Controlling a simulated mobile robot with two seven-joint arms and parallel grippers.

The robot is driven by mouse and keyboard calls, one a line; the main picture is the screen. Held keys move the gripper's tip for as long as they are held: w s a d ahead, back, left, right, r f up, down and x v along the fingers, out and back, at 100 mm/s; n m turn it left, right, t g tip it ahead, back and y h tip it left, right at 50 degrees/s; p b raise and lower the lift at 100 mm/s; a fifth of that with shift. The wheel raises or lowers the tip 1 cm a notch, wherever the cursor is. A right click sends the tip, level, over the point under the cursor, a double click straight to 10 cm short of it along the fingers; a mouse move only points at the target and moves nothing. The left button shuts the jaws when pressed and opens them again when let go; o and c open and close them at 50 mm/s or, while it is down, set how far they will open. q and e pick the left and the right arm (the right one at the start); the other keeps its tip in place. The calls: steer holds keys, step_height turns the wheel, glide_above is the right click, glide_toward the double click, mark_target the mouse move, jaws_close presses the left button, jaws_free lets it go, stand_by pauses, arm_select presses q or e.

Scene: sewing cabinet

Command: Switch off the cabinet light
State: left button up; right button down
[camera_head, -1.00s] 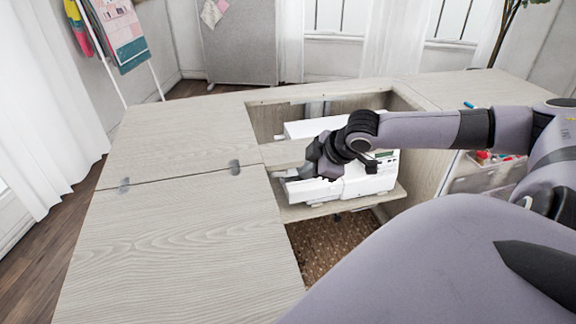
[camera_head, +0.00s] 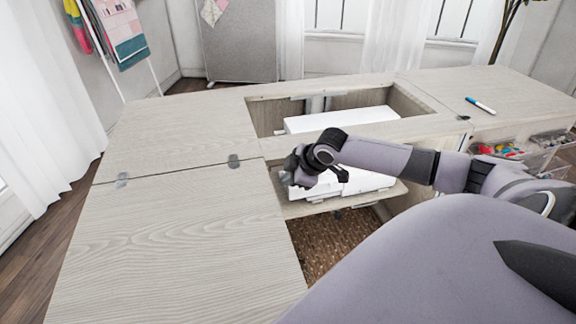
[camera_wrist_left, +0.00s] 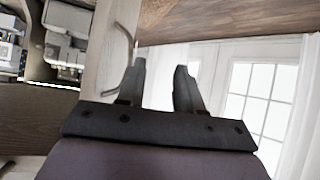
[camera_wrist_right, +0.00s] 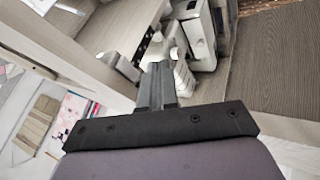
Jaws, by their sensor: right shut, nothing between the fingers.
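The pale wood cabinet (camera_head: 160,215) has an opening in its top with a white sewing machine (camera_head: 340,119) inside. The machine's lower front shows below a wooden strip (camera_head: 410,132) that crosses the opening. My right gripper (camera_head: 292,180) is at the front left of the machine, below the strip. Its fingers are together and empty in the right wrist view (camera_wrist_right: 157,84), pointing at white and grey parts. Contact cannot be told. My left gripper (camera_wrist_left: 159,82) shows only in the left wrist view, open and empty. I cannot make out the cabinet light or its switch.
A blue marker (camera_head: 480,105) lies on the cabinet's right top. Clear bins of coloured items (camera_head: 500,150) stand at the right. The left tops are clear. A thin wire handle (camera_wrist_left: 126,42) on a pale panel is near my left fingers.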

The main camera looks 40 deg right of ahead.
mark_target(279, 169)
steer(key=shift+w+d+r, duration=0.15)
steer(key=shift+w+d, duration=1.05)
steer(key=shift+w, duration=0.3)
steer(key=shift+w+r+p, duration=0.4)
steer(key=shift+p, duration=0.8)
steer(key=shift+w+a+f, duration=0.1)
steer(key=shift+a+f, duration=0.2)
steer(key=shift+a, duration=0.15)
